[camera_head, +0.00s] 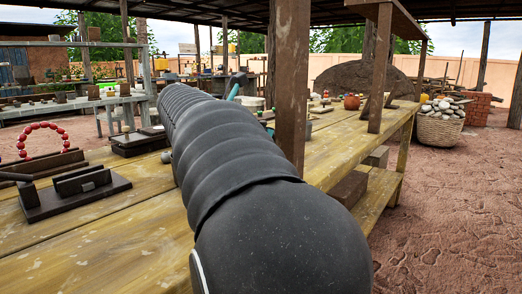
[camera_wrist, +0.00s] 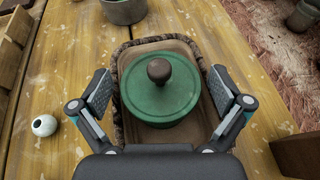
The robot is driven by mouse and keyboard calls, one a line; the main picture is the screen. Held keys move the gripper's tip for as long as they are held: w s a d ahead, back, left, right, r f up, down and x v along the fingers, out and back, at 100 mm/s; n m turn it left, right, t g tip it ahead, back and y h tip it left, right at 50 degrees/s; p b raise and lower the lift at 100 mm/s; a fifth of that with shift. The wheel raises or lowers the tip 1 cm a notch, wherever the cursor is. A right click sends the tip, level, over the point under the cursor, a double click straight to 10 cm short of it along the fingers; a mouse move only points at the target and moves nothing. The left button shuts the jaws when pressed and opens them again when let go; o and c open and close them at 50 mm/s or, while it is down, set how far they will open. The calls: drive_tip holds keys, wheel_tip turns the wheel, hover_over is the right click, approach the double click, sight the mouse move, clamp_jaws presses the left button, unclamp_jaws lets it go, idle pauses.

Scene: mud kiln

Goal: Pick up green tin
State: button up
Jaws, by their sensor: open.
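The green tin (camera_wrist: 160,98) is round with a flat lid and a dark brown knob (camera_wrist: 159,70) on top. In the wrist view it stands in a brown tray with a dark, rough rim (camera_wrist: 191,45). My gripper (camera_wrist: 163,92) is open above the tray, one finger on each side of the tin. Gaps show between the pads and the tin, so they look apart.
A grey metal pot (camera_wrist: 124,9) stands beyond the tray, and a small white round object (camera_wrist: 44,125) lies to its left. A wooden post (camera_head: 291,85) rises beside my arm at the bench (camera_head: 340,140). A wicker basket (camera_head: 438,131) stands on the ground at right.

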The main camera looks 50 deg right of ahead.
drive_tip(key=shift+d+f, duration=0.1)
drive_tip(key=shift+d, duration=0.1)
drive_tip(key=c, duration=1.1)
wheel_tip(320, 180, up, 10)
drive_tip(key=p, duration=0.3)
drive_tip(key=shift+p, duration=0.3)
